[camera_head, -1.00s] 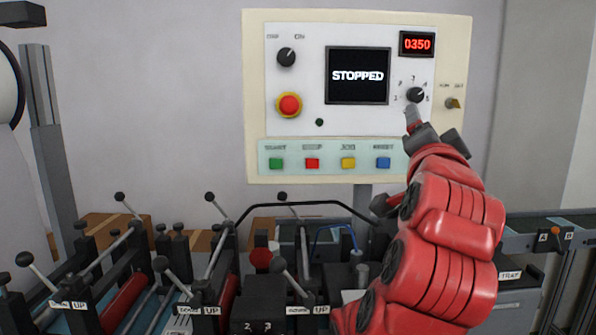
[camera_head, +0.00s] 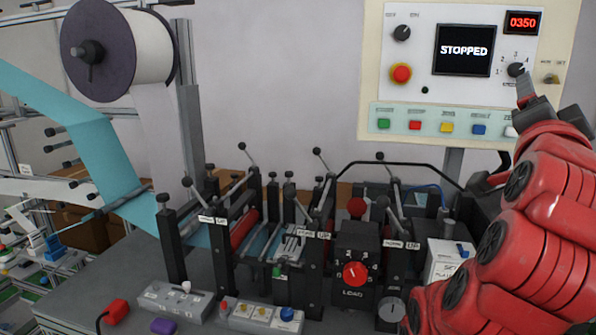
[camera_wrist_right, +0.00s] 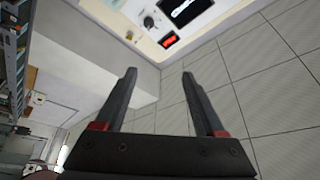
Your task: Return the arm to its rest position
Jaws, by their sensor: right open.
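My right arm (camera_head: 550,205) is red and raised on the right of the head view. Its dark gripper (camera_head: 525,85) is just below the black rotary knob (camera_head: 517,69) on the control panel; contact cannot be told there. In the right wrist view the gripper (camera_wrist_right: 159,72) has its two fingers apart and nothing between them. The panel (camera_wrist_right: 182,48) lies beyond the fingertips. The panel screen (camera_head: 464,50) reads STOPPED and the red display (camera_head: 522,22) reads 0350. My left gripper is not in view.
The mask machine (camera_head: 290,240) with black levers and rollers fills the space below and left of the panel. A white roll (camera_head: 135,45) and blue web (camera_head: 95,140) are at left. A LOAD dial box (camera_head: 354,270) stands in front. Bare wall separates roll and panel.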

